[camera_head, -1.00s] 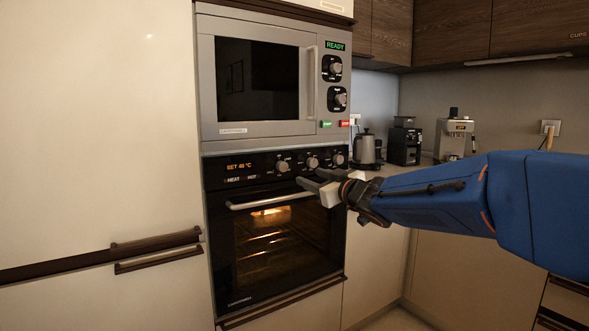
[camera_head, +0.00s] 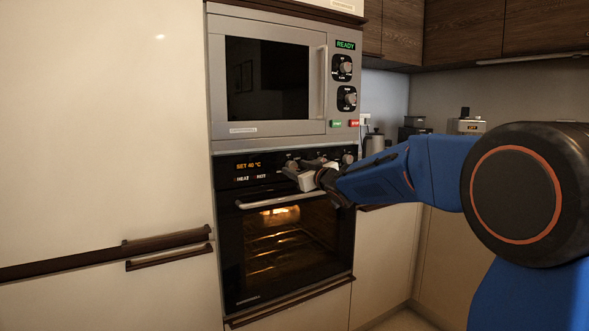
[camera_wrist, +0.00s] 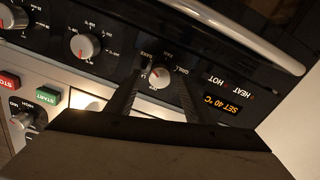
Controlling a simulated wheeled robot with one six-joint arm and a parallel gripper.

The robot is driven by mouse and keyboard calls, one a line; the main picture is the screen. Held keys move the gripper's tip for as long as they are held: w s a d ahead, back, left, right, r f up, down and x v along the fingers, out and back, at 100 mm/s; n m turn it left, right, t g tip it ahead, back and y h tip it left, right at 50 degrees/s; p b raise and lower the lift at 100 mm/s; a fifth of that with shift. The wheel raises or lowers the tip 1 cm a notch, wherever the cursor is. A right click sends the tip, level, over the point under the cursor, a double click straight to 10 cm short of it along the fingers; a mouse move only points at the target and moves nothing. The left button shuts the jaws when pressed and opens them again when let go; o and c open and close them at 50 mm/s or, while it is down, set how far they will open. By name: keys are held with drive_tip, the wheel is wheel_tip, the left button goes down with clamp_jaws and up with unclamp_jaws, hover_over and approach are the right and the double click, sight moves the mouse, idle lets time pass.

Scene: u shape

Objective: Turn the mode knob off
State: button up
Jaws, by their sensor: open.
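The mode knob (camera_wrist: 159,77) is a round pale knob with an orange-red mark, on the black oven panel (camera_wrist: 118,62). It has small labels around it, some too small to read or hidden; I cannot tell its exact setting. My gripper (camera_wrist: 157,88) is open, with one dark finger on each side of this knob in the upside-down wrist view. I cannot tell whether the fingers touch it. In the head view my gripper (camera_head: 294,172) is at the left knob of the oven panel and partly covers it.
Two more oven knobs (camera_wrist: 85,46) sit beside the mode knob. The oven handle (camera_head: 268,200) runs below the panel. The microwave (camera_head: 268,78) with its own knobs is above. The oven display (camera_head: 248,165) reads SET 40 °C, and the oven is lit inside.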

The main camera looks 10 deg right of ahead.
drive_tip(key=shift+x, duration=1.1)
drive_tip(key=shift+c, duration=0.6)
drive_tip(key=c, duration=0.9)
